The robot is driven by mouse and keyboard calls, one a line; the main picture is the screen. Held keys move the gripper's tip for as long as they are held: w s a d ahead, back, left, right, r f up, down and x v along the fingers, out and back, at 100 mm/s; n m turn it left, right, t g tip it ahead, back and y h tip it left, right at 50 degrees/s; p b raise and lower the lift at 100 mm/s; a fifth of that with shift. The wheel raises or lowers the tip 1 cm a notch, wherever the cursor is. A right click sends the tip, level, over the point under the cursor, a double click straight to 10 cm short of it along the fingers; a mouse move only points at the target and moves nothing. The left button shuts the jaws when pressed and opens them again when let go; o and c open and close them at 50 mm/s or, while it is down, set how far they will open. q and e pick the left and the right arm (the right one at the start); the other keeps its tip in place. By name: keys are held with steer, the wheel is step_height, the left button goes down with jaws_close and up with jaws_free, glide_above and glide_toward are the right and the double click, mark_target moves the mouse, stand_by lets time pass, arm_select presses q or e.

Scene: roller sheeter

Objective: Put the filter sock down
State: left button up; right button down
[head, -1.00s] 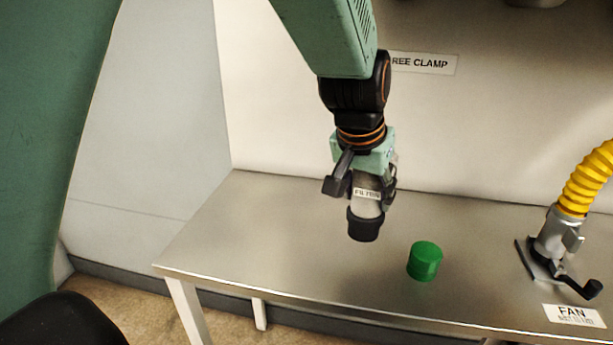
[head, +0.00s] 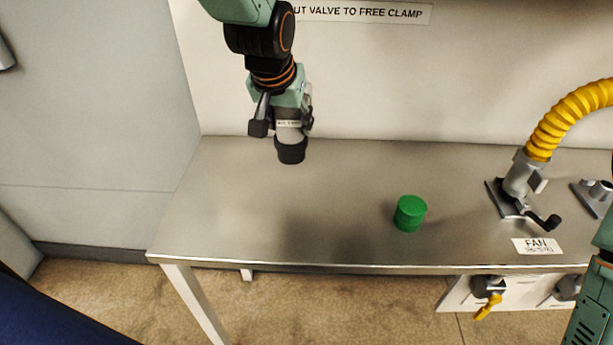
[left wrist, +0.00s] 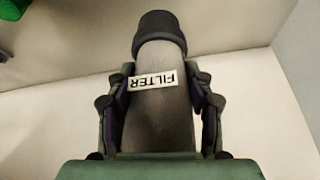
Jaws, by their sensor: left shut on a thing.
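The filter sock (head: 290,143) is a pale grey cylinder with a black end cap and a white FILTER label. It hangs cap down from my left gripper (head: 286,108) over the back left of the steel table (head: 330,215). I cannot tell whether the cap touches the table. In the left wrist view, the fingers of my left gripper (left wrist: 162,105) are closed on both sides of the filter sock (left wrist: 163,75). Part of my right arm shows at the right edge of the head view, but its gripper is out of sight.
A green cylinder (head: 410,213) stands mid-table. A yellow hose (head: 570,112) runs into a grey clamped fitting (head: 519,180) at the right, behind a FAN label (head: 537,246). A yellow-handled valve (head: 488,291) sits below the front edge. The table's left front is clear.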

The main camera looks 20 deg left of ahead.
mark_target(294, 143)
arm_select(q)
steer(key=f, duration=0.3)
steer(key=shift+s+a+f, duration=0.1)
steer(key=shift+a, duration=0.1)
steer(key=f, duration=0.1)
steer(key=d+f+b, duration=0.1)
steer(key=shift+w+f, duration=0.2)
steer(key=shift+f, duration=0.1)
steer(key=shift+w+d+f, duration=0.1)
steer(key=shift+d+f, duration=0.15)
steer(key=shift+f, duration=0.05)
steer(key=f, duration=0.2)
steer(key=a+f+b, duration=0.1)
steer(key=shift+s+f, duration=0.3)
steer(key=shift+w+f, duration=0.1)
steer(key=shift+f, duration=0.05)
steer(key=shift+w+d, duration=0.2)
steer(key=shift+d, duration=0.1)
steer(key=shift+s+a+f, duration=0.15)
steer(key=o, duration=1.1)
steer(key=shift+s+a, duration=0.15)
steer(key=shift+c, duration=0.2)
steer(key=shift+o, duration=1.3)
steer(key=shift+w+d, duration=0.25)
steer(key=shift+s+a, duration=0.1)
